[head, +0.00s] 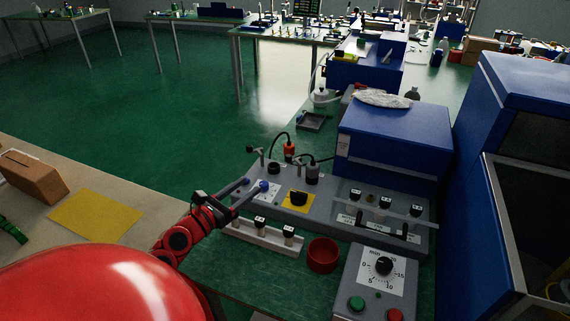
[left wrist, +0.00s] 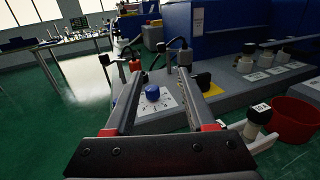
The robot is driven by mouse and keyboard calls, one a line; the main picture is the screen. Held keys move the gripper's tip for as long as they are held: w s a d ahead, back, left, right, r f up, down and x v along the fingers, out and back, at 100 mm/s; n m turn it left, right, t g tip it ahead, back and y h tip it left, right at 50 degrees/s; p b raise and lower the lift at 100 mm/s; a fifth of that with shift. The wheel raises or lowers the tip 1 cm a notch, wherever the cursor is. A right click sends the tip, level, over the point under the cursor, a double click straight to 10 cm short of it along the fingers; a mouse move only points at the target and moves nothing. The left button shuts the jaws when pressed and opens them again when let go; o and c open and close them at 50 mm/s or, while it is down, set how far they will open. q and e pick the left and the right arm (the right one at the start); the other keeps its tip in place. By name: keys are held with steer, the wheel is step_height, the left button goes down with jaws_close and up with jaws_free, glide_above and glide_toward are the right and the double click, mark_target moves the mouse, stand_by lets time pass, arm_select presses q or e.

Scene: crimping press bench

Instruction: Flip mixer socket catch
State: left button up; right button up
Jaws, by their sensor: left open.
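My left gripper (head: 248,190) is open and empty, above the left part of the grey control panel (head: 325,207). Its fingers reach toward a blue knob (head: 263,186) on a white dial plate; in the left wrist view the blue knob (left wrist: 152,93) shows between the fingers. Behind it stand a black round fitting (head: 274,168), an orange plug (head: 289,148) with a black cable, and a dark grey cylindrical fitting (head: 312,174). A small black-tipped lever (head: 252,150) stands at the panel's back left. I cannot tell which part is the mixer socket catch. My right gripper is out of view.
A black knob on a yellow plate (head: 298,198) sits right of the gripper. In front are a white rack (head: 262,236) with black-capped pieces and a red cup (head: 322,254). A blue housing (head: 393,140) rises behind. Floor left of the bench is clear.

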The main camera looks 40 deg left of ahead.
mark_target(286, 159)
arm_select(q)
steer(key=w, duration=0.5)
steer(key=w+d+p, duration=0.1)
steer(key=w, duration=0.5)
steer(key=w+p, duration=0.1)
steer(key=w, duration=0.4)
steer(key=shift+w+d, duration=0.15)
jaws_close()
